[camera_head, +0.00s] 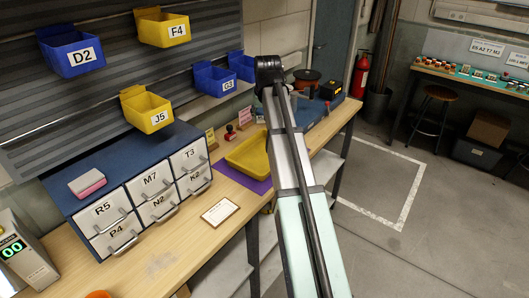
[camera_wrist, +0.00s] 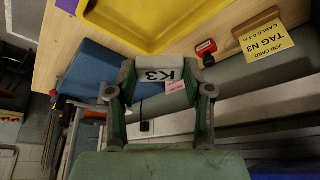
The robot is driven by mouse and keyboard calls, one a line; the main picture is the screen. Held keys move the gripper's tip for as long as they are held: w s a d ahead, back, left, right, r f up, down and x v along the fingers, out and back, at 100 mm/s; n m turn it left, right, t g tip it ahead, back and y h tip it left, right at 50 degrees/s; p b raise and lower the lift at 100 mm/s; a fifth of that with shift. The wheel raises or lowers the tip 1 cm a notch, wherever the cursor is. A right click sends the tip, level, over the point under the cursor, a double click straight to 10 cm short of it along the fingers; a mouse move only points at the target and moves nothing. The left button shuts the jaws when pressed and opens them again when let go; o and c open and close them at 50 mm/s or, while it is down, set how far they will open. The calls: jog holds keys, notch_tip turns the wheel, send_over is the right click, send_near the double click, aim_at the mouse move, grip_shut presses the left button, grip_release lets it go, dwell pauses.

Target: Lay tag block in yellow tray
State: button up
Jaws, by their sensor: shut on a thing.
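My gripper (camera_wrist: 163,84) is shut on a white block (camera_wrist: 152,74) between its two green fingers in the wrist view. The block carries a dark label that looks like K3, seen upside down. The yellow tray (camera_wrist: 150,45) fills the top of the wrist view, just beyond the block; no part of the block shows inside it. In the head view the yellow tray (camera_head: 240,155) lies on the bench on a purple mat, partly hidden by my arm. The gripper and block cannot be made out in the head view.
Labelled drawers (camera_head: 155,190) stand left of the tray. Wall bins (camera_head: 147,110) hang above. A framed card (camera_head: 221,211) lies near the bench's front edge.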

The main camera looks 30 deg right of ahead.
aim_at(262, 156)
notch_tip(262, 156, down, 16)
jog(key=shift+r+p, duration=0.1)
jog(key=shift+p, duration=1.15)
jog(key=o, duration=0.9)
jog(key=b+v, duration=0.2)
jog(key=v, duration=1)
